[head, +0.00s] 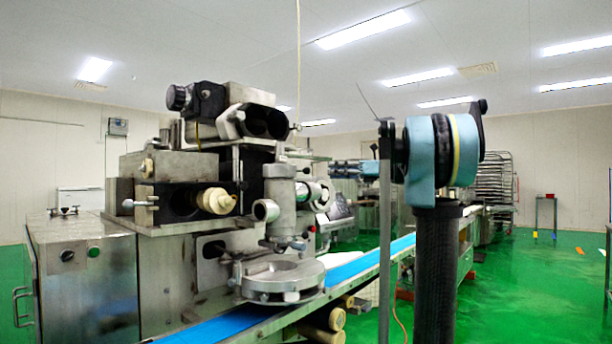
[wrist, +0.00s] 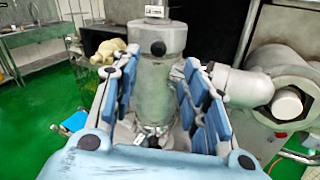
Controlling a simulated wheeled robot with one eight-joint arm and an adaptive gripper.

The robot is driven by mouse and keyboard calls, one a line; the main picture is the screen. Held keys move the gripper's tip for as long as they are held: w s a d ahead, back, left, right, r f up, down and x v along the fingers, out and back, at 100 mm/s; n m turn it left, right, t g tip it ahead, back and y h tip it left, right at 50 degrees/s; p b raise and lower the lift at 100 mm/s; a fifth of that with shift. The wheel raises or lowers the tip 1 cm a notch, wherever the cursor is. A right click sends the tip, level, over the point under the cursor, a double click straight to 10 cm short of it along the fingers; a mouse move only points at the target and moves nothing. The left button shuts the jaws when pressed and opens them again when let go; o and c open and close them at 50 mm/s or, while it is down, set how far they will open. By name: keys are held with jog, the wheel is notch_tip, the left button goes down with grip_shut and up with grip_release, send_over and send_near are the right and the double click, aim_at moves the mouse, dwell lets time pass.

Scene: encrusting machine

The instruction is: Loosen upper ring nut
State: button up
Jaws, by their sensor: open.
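A metal vertical cylinder (head: 280,208) stands on the front of the encrusting machine, with a wider cap-like top (head: 279,171) and a round metal ring (head: 284,277) below it. I cannot tell for sure which part is the upper ring nut. In the wrist view the cylinder (wrist: 160,88) stands upright in the middle of the picture. My gripper (wrist: 160,62) is open, with one blue-padded finger on each side of the cylinder in that picture. No contact shows, and the depth gap is unclear. The head view shows my gripper (head: 346,168) right of the cylinder, partly hidden by my arm.
A side pipe and large round fitting (wrist: 285,100) stand to the right of the cylinder in the wrist view. A cream lobed part (head: 216,201) sticks out at the left. A blue conveyor belt (head: 350,272) runs below.

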aim_at(306, 170)
jog(key=x, duration=1.1)
jog(key=shift+a, duration=0.2)
grip_shut()
jog(key=shift+a, duration=0.15)
